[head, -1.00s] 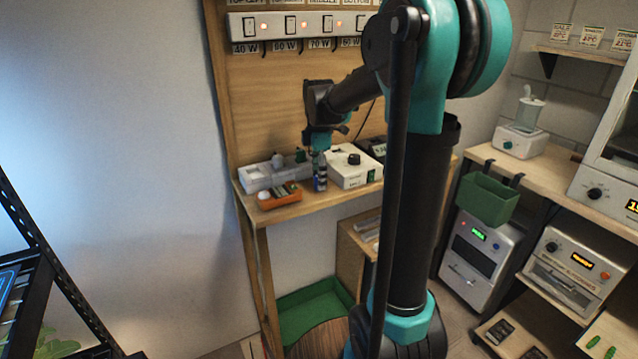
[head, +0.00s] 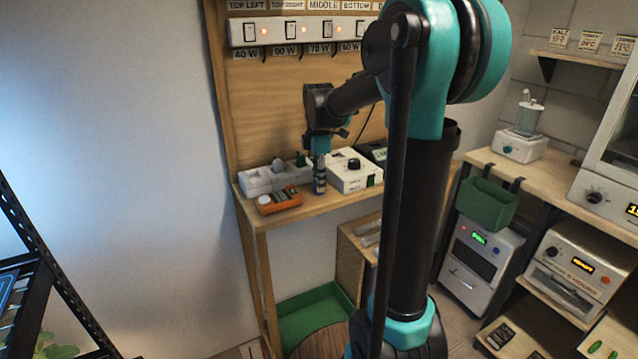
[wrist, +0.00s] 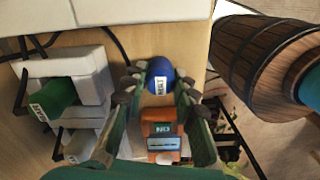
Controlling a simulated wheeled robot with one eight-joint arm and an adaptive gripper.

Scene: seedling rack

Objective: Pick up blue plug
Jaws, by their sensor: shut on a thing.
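The blue plug (wrist: 160,76), a rounded blue piece with a white label, shows between the fingertips of my gripper (wrist: 161,88) in the wrist view. The fingers are shut on it from both sides. In the head view, my gripper (head: 320,184) points down over the front of the wooden bench, between an orange tray and a white box. The plug cannot be made out clearly there, and its underside is hidden, so I cannot tell whether it touches the bench. A green plug (wrist: 53,98) with a label sits in a pale block (wrist: 90,66) to the left.
The white box (head: 345,181) with a black knob is close on the right. The bench's front edge is near. A wooden barrel (wrist: 262,62) stands beyond the bench in the wrist view.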

